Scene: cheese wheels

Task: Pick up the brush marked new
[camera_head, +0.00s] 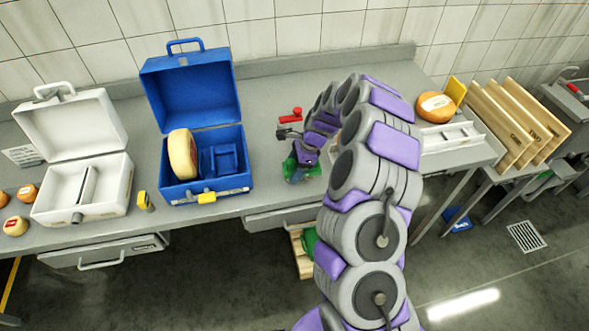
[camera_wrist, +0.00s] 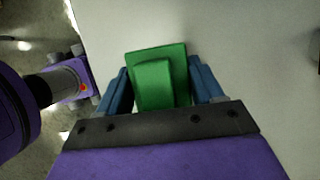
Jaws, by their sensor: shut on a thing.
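My gripper (camera_wrist: 160,75) is shut on a green block-shaped thing (camera_wrist: 160,82), which sits between its two blue fingers in the wrist view. The green thing may be a brush, but no bristles or marking can be read on it. In the head view my gripper (camera_head: 299,172) is low over the grey counter's front part, with green showing at its fingers. A red thing with a dark end (camera_head: 291,115), perhaps another brush, lies on the counter behind my gripper. No word "new" can be read in either view.
On the grey counter (camera_head: 270,90), an open blue case (camera_head: 190,90) holding a cheese wheel (camera_head: 183,154) and an open white case (camera_head: 70,125) stand left of my arm. Wooden boards (camera_head: 515,120) and an orange cheese (camera_head: 436,105) are at right. The counter behind my gripper is largely clear.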

